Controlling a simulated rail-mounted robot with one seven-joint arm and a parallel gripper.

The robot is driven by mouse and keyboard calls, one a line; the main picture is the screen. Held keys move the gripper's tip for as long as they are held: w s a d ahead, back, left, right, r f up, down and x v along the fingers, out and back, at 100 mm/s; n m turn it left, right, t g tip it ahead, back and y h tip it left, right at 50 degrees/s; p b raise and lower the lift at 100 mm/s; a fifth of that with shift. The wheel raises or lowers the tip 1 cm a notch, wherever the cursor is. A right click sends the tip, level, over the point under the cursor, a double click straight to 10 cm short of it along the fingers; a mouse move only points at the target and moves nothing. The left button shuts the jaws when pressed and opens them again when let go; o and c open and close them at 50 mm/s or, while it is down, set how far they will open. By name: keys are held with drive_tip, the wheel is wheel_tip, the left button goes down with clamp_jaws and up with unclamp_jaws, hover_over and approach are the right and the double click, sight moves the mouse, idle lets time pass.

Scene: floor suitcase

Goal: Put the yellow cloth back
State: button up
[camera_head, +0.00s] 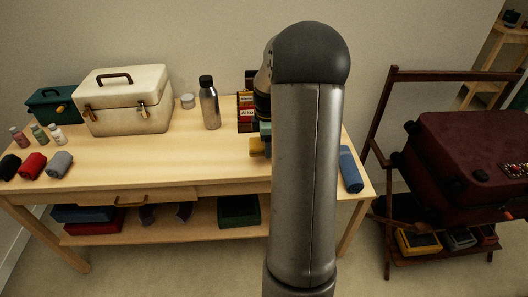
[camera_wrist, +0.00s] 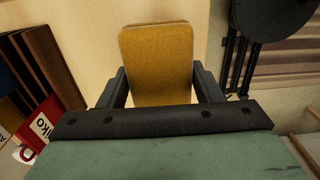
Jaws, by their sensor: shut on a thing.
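The yellow cloth (camera_wrist: 158,62) is a folded or rolled mustard-coloured piece. In the wrist view it sits between the two dark fingers of my gripper (camera_wrist: 158,88), which is shut on it. In the head view a small part of the yellow cloth (camera_head: 257,147) shows left of my arm, over the right half of the wooden table (camera_head: 190,165). My arm hides most of my gripper there. I cannot tell whether the cloth touches the table top.
Boxes with labels (camera_head: 245,108) stand close behind the gripper. A steel bottle (camera_head: 209,105) and a cream case (camera_head: 125,100) stand further left. A blue roll (camera_head: 350,169) lies right of my arm. A maroon suitcase (camera_head: 455,150) rests on a rack at right. The table's middle front is clear.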

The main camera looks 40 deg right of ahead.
sight(264, 159)
drive_tip(key=shift+w+a+f, duration=0.15)
drive_tip(key=shift+w+f, duration=0.2)
drive_tip(key=shift+f, duration=0.1)
drive_tip(key=shift+w+f, duration=0.15)
drive_tip(key=shift+f, duration=1.6)
drive_tip(key=shift+f, duration=0.1)
drive_tip(key=o, duration=0.9)
drive_tip(key=shift+o, duration=0.2)
